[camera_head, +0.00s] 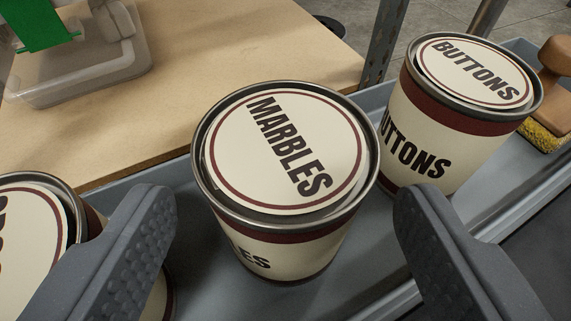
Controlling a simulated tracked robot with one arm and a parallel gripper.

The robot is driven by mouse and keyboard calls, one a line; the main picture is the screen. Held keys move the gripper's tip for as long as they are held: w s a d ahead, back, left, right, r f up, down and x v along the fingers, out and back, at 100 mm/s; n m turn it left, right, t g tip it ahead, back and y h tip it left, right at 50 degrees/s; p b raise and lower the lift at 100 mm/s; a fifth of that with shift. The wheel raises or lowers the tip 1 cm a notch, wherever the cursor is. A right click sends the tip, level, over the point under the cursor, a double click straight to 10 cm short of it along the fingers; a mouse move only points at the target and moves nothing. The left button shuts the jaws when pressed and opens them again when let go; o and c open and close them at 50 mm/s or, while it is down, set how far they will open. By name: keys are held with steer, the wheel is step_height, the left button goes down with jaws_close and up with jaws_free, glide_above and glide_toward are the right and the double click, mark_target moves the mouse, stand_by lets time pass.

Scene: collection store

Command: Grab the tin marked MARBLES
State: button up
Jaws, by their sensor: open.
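The tin marked MARBLES (262,222) stands upright in the middle of the view, cream with dark red bands and a metal rim. Its label shows on the lid and partly on its side. My gripper (284,218) is open, with one dark finger to the left of the tin and one to the right. Neither finger appears to touch it. The fingers lie nearer the camera than the tin, and I cannot tell how far from it they are.
A tin marked BUTTONS (430,130) stands close behind on the right. Another tin (28,225) is at the left, partly hidden by my left finger. The tins stand in a grey tray (375,300). A brush (552,90), a wooden board (250,50) and a clear container (85,70) lie beyond.

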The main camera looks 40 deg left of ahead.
mark_target(283, 242)
steer(key=x, duration=0.3)
steer(key=shift+f+b, duration=0.3)
steer(key=shift+f, duration=0.05)
steer(key=shift+w+a+f, duration=0.25)
steer(key=shift+w+a, duration=0.2)
steer(key=shift+w, duration=0.1)
steer(key=c, duration=1)
steer(key=shift+r, duration=0.1)
